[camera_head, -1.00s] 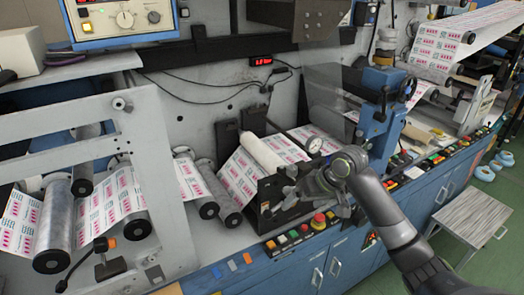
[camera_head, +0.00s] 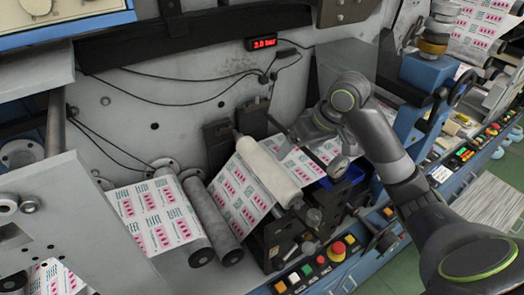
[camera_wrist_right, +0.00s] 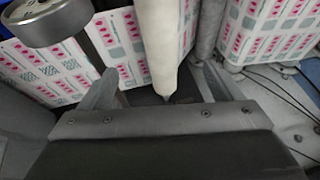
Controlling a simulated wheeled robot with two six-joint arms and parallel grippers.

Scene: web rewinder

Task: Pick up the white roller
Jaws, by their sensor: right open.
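The white roller (camera_head: 268,168) lies slantwise across the printed web in the middle of the head view. In the right wrist view the white roller (camera_wrist_right: 158,40) runs from the top edge down to a narrow dark end near the gripper's palm. My right gripper (camera_head: 293,137) is open beside the upper right side of the roller in the head view. In the right wrist view the roller lies between the two spread fingers of the right gripper (camera_wrist_right: 158,72); I cannot tell whether they touch it. My left gripper is not in view.
Grey rollers (camera_head: 212,222) with printed web (camera_head: 158,215) stand left of the white roller. A black bracket (camera_head: 280,240) is below it. A control panel with a red button (camera_head: 338,248) runs along the front edge. Cables (camera_head: 180,100) hang on the back wall.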

